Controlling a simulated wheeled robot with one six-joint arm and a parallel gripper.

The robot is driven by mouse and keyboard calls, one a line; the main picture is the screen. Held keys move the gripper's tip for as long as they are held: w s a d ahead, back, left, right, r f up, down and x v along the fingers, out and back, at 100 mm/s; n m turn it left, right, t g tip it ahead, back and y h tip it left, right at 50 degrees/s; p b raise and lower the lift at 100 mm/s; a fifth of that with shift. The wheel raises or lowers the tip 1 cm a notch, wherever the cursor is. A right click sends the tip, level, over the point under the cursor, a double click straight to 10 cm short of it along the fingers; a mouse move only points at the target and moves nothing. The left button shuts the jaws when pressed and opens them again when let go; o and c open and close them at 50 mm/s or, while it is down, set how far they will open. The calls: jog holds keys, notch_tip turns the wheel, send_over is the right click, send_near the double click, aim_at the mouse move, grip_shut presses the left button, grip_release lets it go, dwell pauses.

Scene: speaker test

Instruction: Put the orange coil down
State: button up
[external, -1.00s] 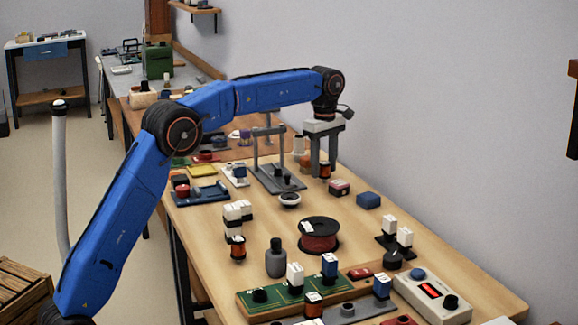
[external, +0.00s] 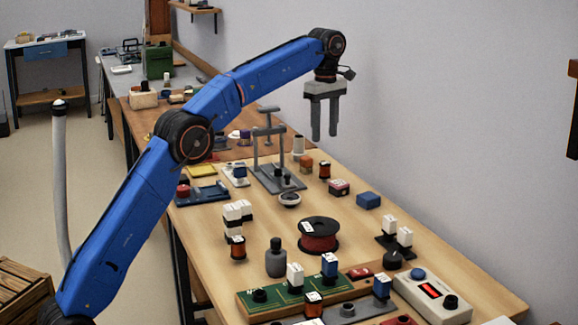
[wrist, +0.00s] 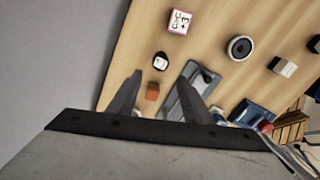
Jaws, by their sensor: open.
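An orange coil (external: 324,170) with dark ends stands upright on the wooden table (external: 285,222), near its back edge by the wall. In the wrist view the coil (wrist: 161,62) shows from above, with its pale top, just beyond my fingertips. My gripper (external: 325,138) is open and empty, with its fingers pointing down above the coil and apart from it. Both fingers of my gripper (wrist: 163,78) show in the wrist view with nothing between them touching them. Similar orange coils stand nearer, one beside white blocks (external: 237,248) and one at the front (external: 313,304).
A grey stand (external: 278,180) with uprights is left of the coil. A blue box (external: 368,201) and a wire spool (external: 318,236) stand nearer. Some table right of the spool is bare.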

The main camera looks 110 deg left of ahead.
jog(key=shift+r, duration=0.55)
jog(key=shift+d, duration=0.1)
jog(key=w+d+r+m, duration=0.3)
jog(key=w+d, duration=0.1)
jog(key=d, duration=0.6)
jog(key=w+d+r+m, duration=0.3)
jog(key=w+d+m, duration=0.15)
jog(key=d, duration=0.55)
jog(key=s+d+f+m+t, duration=0.1)
jog(key=s+d+m, duration=0.15)
jog(key=d, duration=0.85)
jog(key=s+d+f+m+t+y, duration=0.15)
jog(key=d+m, duration=0.25)
jog(key=d, duration=0.7)
jog(key=s+d+f+m, duration=0.1)
jog(key=d+m, duration=0.3)
jog(key=d, duration=0.7)
jog(key=s+d+f+m+t+h, duration=0.1)
jog(key=s+d+f+m+t, duration=0.1)
jog(key=s+d+f+m, duration=1)
jog(key=s+d+f, duration=0.8)
jog(key=s+f, duration=0.2)
jog(key=shift+s+d+f+m, duration=0.15)
jog(key=shift+s+d+m, duration=0.15)
